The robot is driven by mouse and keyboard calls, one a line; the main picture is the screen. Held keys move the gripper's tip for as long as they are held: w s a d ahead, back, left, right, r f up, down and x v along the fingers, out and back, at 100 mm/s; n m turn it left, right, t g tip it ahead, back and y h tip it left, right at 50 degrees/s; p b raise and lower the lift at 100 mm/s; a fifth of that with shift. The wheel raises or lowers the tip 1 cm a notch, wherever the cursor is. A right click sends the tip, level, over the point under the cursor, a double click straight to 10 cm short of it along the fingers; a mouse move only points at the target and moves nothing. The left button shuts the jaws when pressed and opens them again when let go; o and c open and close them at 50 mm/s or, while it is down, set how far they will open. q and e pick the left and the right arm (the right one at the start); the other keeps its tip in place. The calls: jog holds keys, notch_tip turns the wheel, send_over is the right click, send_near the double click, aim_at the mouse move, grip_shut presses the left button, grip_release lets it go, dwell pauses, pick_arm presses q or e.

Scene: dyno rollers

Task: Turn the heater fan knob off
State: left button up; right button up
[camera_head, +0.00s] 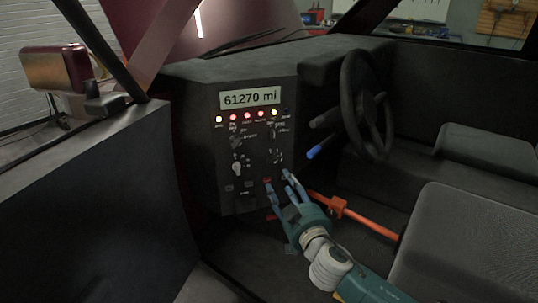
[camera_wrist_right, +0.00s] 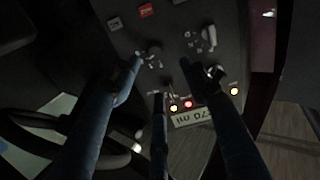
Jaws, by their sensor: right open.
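The dashboard panel (camera_head: 215,170) carries several knobs, and I cannot read which is the heater fan knob. A dark knob (camera_head: 277,155) is at its right side; a dark knob (camera_wrist_right: 153,47) also shows near my fingertips in the right wrist view. A white knob (camera_head: 237,168) is at the lower left and shows in the wrist view too (camera_wrist_right: 209,38). My right gripper (camera_head: 280,180) is open and empty in front of the panel's lower right. In the wrist view its fingers (camera_wrist_right: 162,70) are spread below the dark knob; contact cannot be told. My left gripper is out of view.
A mileage display (camera_head: 249,98) and a row of lit lamps top the panel. A red button (camera_wrist_right: 146,10) is near the knobs. The steering wheel (camera_head: 367,105) and a blue-tipped stalk (camera_head: 315,152) are to the right, an orange bar (camera_head: 352,214) and seat (camera_head: 470,245) at lower right.

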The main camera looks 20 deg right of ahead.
aim_at(273, 163)
jog(key=w, duration=1)
jog(key=shift+d+r+b, duration=0.1)
jog(key=shift+d+b, duration=0.2)
jog(key=shift+b, duration=0.05)
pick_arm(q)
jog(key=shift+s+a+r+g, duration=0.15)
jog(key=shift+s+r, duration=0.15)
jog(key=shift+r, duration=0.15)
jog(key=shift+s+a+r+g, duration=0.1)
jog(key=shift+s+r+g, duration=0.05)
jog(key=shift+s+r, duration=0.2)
pick_arm(e)
jog(key=shift+w, duration=0.35)
jog(key=shift+c, duration=0.2)
grip_shut()
